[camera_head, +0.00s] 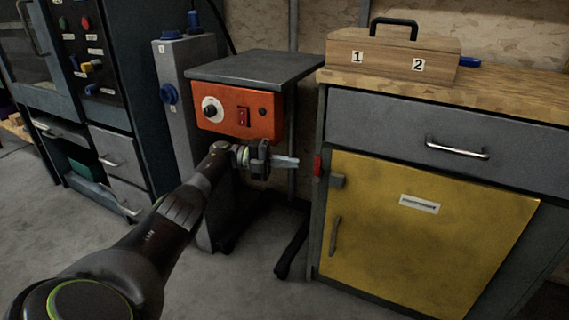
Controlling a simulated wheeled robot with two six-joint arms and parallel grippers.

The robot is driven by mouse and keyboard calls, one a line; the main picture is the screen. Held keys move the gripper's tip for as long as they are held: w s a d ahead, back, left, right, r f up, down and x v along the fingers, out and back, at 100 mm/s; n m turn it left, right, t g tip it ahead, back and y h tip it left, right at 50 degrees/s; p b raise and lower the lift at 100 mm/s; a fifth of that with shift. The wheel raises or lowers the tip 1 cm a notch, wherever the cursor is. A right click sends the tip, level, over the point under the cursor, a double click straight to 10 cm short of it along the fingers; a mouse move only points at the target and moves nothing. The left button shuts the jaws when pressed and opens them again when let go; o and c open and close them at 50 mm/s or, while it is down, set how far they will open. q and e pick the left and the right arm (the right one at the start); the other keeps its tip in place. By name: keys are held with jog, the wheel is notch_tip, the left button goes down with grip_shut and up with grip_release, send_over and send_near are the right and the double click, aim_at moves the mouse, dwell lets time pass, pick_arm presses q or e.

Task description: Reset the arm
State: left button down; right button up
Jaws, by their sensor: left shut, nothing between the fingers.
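My left arm reaches in from the lower left of the head view. Its gripper (284,162) is shut and empty, with the fingers pointing right. It is in front of the gap between the orange control box and the yellow-door cabinet. The fingertips appear close to a small red part (318,166) on the cabinet's left edge; I cannot tell whether they touch it. My right gripper is not in view.
The orange control box (270,124) has a dial and a red switch. The cabinet has a shut yellow door (450,240) and a grey drawer (390,130). A wooden toolbox (350,60) stands on top. A grey post (197,130) is at left. Floor is open in front.

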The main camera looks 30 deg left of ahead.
pick_arm(q)
jog(key=shift+w+a, duration=0.1)
jog(key=shift+a, duration=0.6)
jog(key=shift+d, duration=0.1)
